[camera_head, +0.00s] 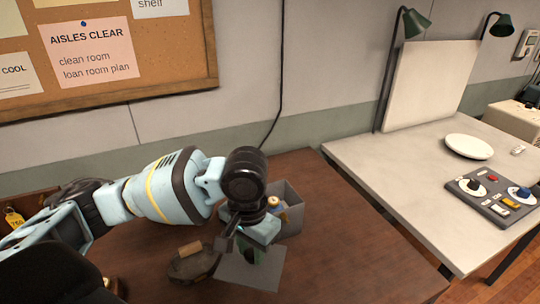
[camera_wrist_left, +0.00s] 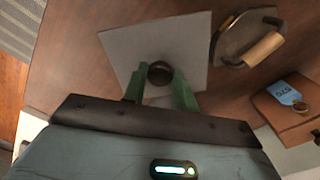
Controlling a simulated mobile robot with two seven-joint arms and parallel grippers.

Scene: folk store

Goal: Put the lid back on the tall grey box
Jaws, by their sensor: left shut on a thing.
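The tall grey box (camera_head: 290,222) stands open on the brown table in the head view, with small yellow, blue and tan things in its mouth. My left arm hides part of its left side. The flat, square grey lid (camera_head: 262,275) is in front of the box, apart from its opening. My left gripper (camera_head: 252,252) is shut on the lid's dark round knob (camera_wrist_left: 160,72), and its green fingers stand either side of the knob in the left wrist view (camera_wrist_left: 159,92). I cannot tell how high the lid is above the table. My right gripper is not in view.
A dark flat tool with a wooden handle (camera_head: 190,248) lies just left of the lid. A brown case with a blue tag (camera_wrist_left: 290,98) shows in the wrist view. The brown table (camera_head: 350,240) is clear to the right; a pale table (camera_head: 400,170) adjoins it.

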